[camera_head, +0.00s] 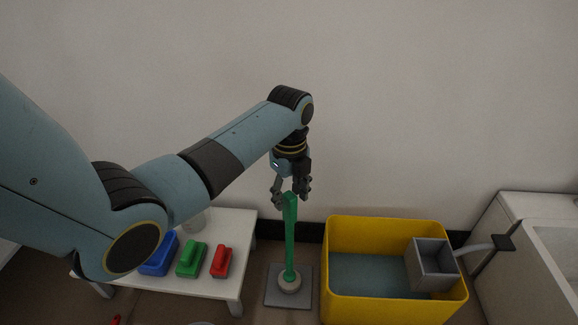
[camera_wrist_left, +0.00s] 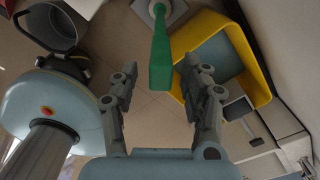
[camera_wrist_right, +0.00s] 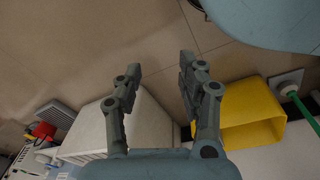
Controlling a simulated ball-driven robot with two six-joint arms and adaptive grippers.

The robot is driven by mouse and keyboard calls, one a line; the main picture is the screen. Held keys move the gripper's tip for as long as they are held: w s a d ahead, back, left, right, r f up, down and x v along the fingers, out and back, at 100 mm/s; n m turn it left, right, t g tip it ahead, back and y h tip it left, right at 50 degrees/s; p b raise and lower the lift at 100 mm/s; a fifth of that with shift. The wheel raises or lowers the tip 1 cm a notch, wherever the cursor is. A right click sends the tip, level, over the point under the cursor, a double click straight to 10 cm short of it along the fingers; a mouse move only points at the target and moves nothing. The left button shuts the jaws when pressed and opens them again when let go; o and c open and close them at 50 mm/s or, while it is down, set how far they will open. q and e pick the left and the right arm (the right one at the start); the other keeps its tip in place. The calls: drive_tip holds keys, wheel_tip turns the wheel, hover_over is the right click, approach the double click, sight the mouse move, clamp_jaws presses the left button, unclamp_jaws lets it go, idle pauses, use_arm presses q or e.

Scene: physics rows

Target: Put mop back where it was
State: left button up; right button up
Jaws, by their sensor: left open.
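The mop has a green handle (camera_head: 290,235) and a pale round head (camera_head: 289,282). It stands upright on a grey square plate (camera_head: 272,299) on the floor, left of the yellow tub. My left gripper (camera_head: 291,194) is open and points down at the top of the handle. In the left wrist view the handle (camera_wrist_left: 161,60) shows its top end between the spread fingers (camera_wrist_left: 163,80), with gaps on both sides. My right gripper (camera_wrist_right: 155,75) is open and empty. The right wrist view shows the handle (camera_wrist_right: 304,112) at its right edge, apart from that gripper.
A yellow tub (camera_head: 385,309) with a grey box (camera_head: 433,264) inside stands right of the mop. A low white table (camera_head: 233,268) with blue, green and red blocks stands left. A white counter (camera_head: 525,255) is at far right. The wall is close behind.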

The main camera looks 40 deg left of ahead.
use_arm(q)
wheel_tip(320, 180, up, 7)
drive_tip(key=p, duration=0.3)
drive_tip(key=shift+r, duration=0.15)
drive_tip(key=shift+s+d+f+n+t, duration=0.1)
drive_tip(key=shift+s+f+n+t, duration=0.25)
drive_tip(key=shift+n, duration=0.15)
drive_tip(key=s+f+n, duration=0.6)
drive_tip(key=s, duration=0.6)
drive_tip(key=s+f+n, duration=0.6)
drive_tip(key=s+f, duration=0.1)
drive_tip(key=s, duration=0.5)
drive_tip(key=s+f+n+y, duration=0.1)
drive_tip(key=s+f+n, duration=0.5)
drive_tip(key=s, duration=0.6)
drive_tip(key=shift+f+n, duration=0.4)
drive_tip(key=shift+n, duration=0.1)
use_arm(e)
drive_tip(key=s+d+f, duration=0.2)
drive_tip(key=s+f, duration=0.3)
drive_tip(key=f, duration=0.3)
drive_tip(key=shift+s+d+f+g, duration=0.2)
drive_tip(key=shift+s+f+g, duration=0.1)
